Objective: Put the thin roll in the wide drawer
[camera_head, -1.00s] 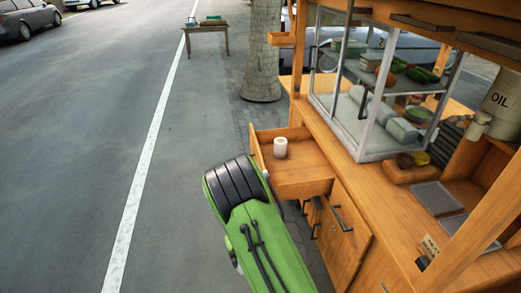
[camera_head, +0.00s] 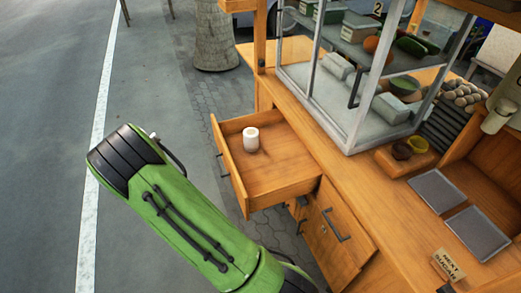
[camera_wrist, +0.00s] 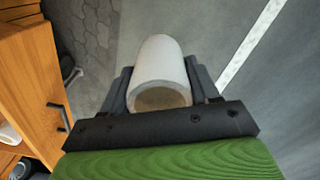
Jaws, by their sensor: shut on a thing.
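The wide drawer (camera_head: 275,178) of the wooden cart stands pulled open in the head view. A white roll (camera_head: 251,140) stands upright inside it, toward its back left. In the wrist view my gripper (camera_wrist: 161,85) is shut on another white roll (camera_wrist: 160,60), with one finger on each side and its brownish end facing the camera. This held roll is over the pavement, apart from the drawer. In the head view my green arm reaches up to the left of the drawer and hides most of the gripper. I cannot compare the two rolls' thickness.
Below the open drawer are closed cart fronts with dark handles (camera_head: 337,226). A glass display case (camera_head: 345,80) stands on the counter behind it, with metal trays (camera_head: 447,190) to the right. Open road lies to the left.

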